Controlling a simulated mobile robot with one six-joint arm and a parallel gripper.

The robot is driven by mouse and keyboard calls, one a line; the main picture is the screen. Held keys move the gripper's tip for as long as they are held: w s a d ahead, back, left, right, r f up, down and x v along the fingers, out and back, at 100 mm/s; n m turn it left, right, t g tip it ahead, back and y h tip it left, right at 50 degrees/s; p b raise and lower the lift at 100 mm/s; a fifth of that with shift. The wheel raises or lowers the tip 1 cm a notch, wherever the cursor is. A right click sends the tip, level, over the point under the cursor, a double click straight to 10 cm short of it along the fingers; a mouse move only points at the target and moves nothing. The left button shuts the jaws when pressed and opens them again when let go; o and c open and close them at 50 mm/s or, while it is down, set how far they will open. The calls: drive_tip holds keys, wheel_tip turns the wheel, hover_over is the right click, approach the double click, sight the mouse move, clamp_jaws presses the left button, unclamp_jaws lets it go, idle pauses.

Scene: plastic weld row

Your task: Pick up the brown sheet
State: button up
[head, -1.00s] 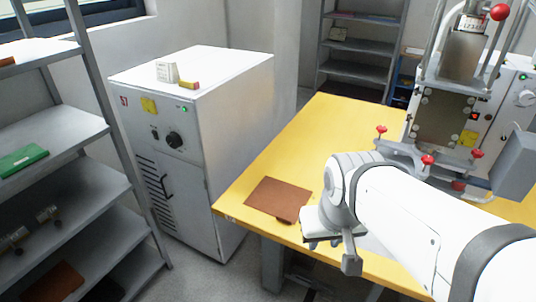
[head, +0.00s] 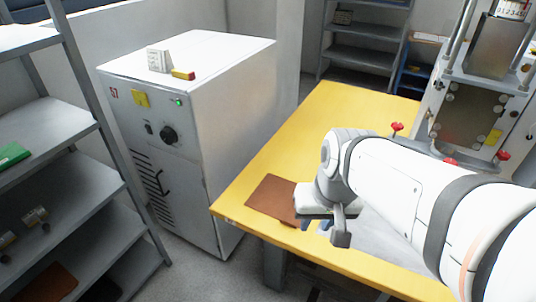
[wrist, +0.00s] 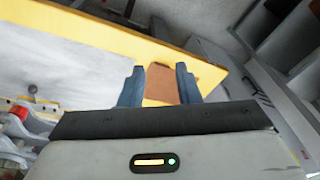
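The brown sheet (head: 270,197) lies flat on the yellow table (head: 318,120), close to its near left corner. My gripper (head: 317,224) is at the sheet's right side, low near the table, and hides part of its right edge. In the wrist view the brown sheet (wrist: 163,84) shows between the two blue fingers of my gripper (wrist: 159,88). The fingers stand apart and do not close on it. Whether a fingertip touches the sheet or the table cannot be told.
A white cabinet (head: 215,110) with a small calendar-like block (head: 159,60) on top stands left of the table. A grey shelf (head: 60,190) at far left holds a green item (head: 12,155) and another brown piece (head: 50,281). A press machine (head: 480,110) stands at the right.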

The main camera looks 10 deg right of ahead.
wheel_tip(320, 180, down, 9)
drive_tip(key=w+a+m+g+y+b, duration=0.1)
drive_tip(key=w+m+g+y+b, duration=0.15)
drive_tip(key=m+b, duration=0.25)
drive_tip(key=m+t+y+b, duration=0.8)
drive_tip(key=m+b, duration=0.6)
drive_tip(key=m, duration=0.5)
approach(290, 222)
drive_tip(key=shift+w+a+f, duration=0.1)
drive_tip(key=shift+w+a, duration=0.15)
drive_tip(key=shift+a, duration=0.35)
drive_tip(key=shift+w+a+f, duration=0.1)
drive_tip(key=shift+w+a, duration=0.15)
drive_tip(key=shift+a, duration=0.35)
drive_tip(key=shift+w+a+f, duration=0.15)
drive_tip(key=shift+w+a, duration=0.05)
drive_tip(key=shift+w, duration=0.05)
drive_tip(key=b+x, duration=0.1)
drive_tip(key=x, duration=0.5)
drive_tip(key=shift+w+a+f, duration=0.25)
drive_tip(key=shift+w, duration=0.05)
drive_tip(key=shift+c, duration=0.3)
clamp_jaws()
